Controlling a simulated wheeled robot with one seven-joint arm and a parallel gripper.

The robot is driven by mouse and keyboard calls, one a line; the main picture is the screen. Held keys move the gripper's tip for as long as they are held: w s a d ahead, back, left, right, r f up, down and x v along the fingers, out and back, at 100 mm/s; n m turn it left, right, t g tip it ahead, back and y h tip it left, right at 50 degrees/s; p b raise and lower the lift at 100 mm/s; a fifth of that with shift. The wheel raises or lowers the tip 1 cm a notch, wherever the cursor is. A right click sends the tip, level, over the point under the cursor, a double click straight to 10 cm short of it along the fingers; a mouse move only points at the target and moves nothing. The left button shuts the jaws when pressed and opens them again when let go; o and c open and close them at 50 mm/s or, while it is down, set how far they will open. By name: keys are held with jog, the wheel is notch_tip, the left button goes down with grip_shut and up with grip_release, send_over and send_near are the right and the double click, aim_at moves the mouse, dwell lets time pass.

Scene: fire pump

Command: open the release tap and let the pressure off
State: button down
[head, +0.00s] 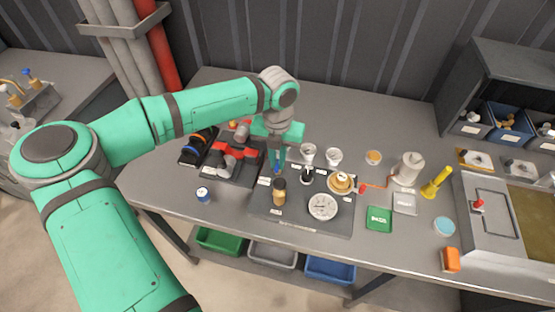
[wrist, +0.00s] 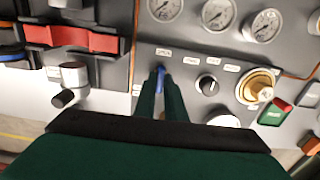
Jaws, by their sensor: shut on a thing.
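My gripper (head: 279,163) reaches down over the dark pump panel (head: 320,228). In the wrist view its two green fingers (wrist: 162,90) are closed on a small blue handle (wrist: 160,73), apparently the release tap. Only a sliver of the handle shows between the fingertips, so its exact angle cannot be told. Small white labels (wrist: 163,52) sit around it; one seems to read OPEN. A large white gauge (head: 323,206) lies on the panel, its reading too small to tell.
A black pointer knob (wrist: 208,84) and a brass-coloured round fitting (wrist: 257,86) stand right of the fingers. An amber-and-black cylinder (head: 279,192) stands close in front of the gripper. Small gauges (head: 308,152) stand behind.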

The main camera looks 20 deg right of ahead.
jog(key=c, duration=1.8)
grip_release()
jog(key=shift+r, duration=0.1)
notch_tip(320, 180, up, 11)
jog(key=shift+f, duration=0.15)
